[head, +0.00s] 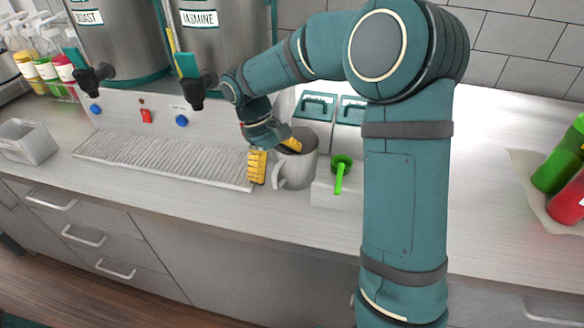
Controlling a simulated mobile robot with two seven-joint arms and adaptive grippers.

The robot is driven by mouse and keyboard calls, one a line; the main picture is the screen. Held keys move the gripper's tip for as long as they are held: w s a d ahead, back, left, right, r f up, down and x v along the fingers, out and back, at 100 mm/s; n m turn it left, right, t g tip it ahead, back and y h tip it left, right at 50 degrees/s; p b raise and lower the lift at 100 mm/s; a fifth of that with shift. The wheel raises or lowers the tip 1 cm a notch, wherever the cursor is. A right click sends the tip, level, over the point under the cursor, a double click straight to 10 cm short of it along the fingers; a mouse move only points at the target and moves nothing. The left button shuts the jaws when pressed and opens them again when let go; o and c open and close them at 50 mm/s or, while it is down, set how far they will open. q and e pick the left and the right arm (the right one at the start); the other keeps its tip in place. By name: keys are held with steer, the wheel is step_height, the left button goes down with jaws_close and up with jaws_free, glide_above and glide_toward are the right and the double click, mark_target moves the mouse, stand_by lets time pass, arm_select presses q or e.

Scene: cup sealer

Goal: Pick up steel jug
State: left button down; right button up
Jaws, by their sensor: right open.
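The steel jug (303,171) stands upright on the counter, just right of the ribbed drip tray, with its handle toward the lower left. My right gripper (274,162) is open at the jug's left side. One yellow finger is outside the jug near the handle, and the other is at or over the jug's rim. I cannot tell whether either finger touches the jug. Part of the jug's rim is hidden behind the gripper. My left gripper is not in view.
A ribbed drip tray (165,158) lies below two steel dispensers with black taps. A holder with teal-lidded containers (316,106) and a green scoop (340,172) stands close right of the jug. Red and green bottles (568,203) lie at far right. Counter space right of my arm is clear.

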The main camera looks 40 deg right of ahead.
steer(key=shift+s+d+f, duration=0.1)
steer(key=shift+s+f, duration=0.1)
steer(key=shift+f, duration=0.3)
steer(key=c, duration=1.4)
steer(key=shift+c, duration=0.2)
